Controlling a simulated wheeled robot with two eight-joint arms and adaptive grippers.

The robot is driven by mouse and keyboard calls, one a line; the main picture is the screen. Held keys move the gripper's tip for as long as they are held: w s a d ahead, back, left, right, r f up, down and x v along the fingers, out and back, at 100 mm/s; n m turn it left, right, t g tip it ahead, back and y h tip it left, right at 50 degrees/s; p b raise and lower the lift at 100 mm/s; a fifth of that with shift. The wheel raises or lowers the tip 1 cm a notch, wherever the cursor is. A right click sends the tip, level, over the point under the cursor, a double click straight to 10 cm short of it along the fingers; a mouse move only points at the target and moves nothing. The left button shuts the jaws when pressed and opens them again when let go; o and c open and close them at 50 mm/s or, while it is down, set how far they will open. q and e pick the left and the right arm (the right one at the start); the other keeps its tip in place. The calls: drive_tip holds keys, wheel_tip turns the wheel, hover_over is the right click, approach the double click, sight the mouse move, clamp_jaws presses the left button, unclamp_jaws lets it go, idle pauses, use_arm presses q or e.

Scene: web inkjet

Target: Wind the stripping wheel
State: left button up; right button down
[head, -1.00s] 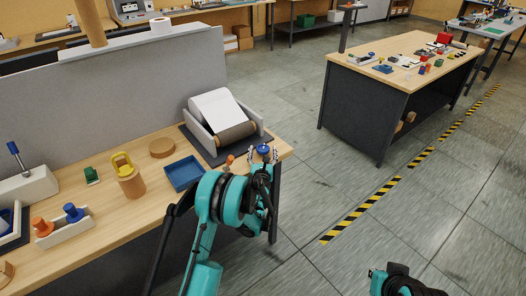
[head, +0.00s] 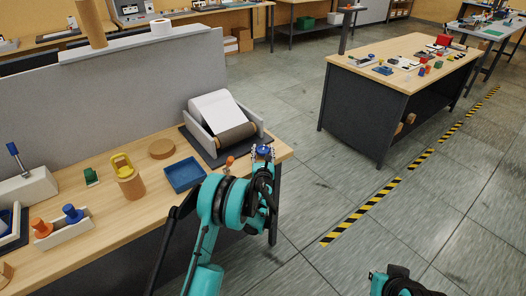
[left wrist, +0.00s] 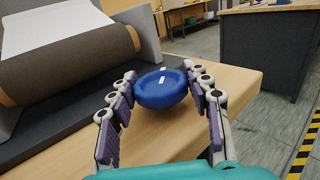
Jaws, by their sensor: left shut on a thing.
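The stripping wheel is a round blue knob (left wrist: 160,92) with white marks on top, at the right end of the roller unit. It also shows in the head view as a small blue wheel (head: 263,150) near the table's right end. My left gripper (left wrist: 163,92) has its fingers on both sides of the wheel, shut on it; in the head view the left gripper (head: 263,153) is partly hidden by its own wrist. The roller unit (head: 254,122) holds a white sheet (head: 215,108) over a brown roller (head: 236,134).
A small orange knob (head: 230,161) stands left of my left gripper.

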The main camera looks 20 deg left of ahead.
use_arm(q)
drive_tip(key=n+g+y, duration=0.1)
drive_tip(key=y, duration=0.1)
drive_tip(key=n+g+y, duration=0.1)
drive_tip(key=n+y, duration=0.1)
drive_tip(key=shift+d+y, duration=0.2)
drive_tip(key=shift+y, duration=0.2)
drive_tip(key=shift+a+n+g+y, duration=0.1)
drive_tip(key=shift+n+g+y, duration=2.5)
drive_tip(key=shift+g, duration=0.2)
drive_tip(key=o, duration=1.2)
drive_tip(key=shift+c, duration=0.2)
drive_tip(key=v, duration=1.1)
drive_tip(key=shift+d, duration=0.45)
drive_tip(key=shift+s, duration=0.1)
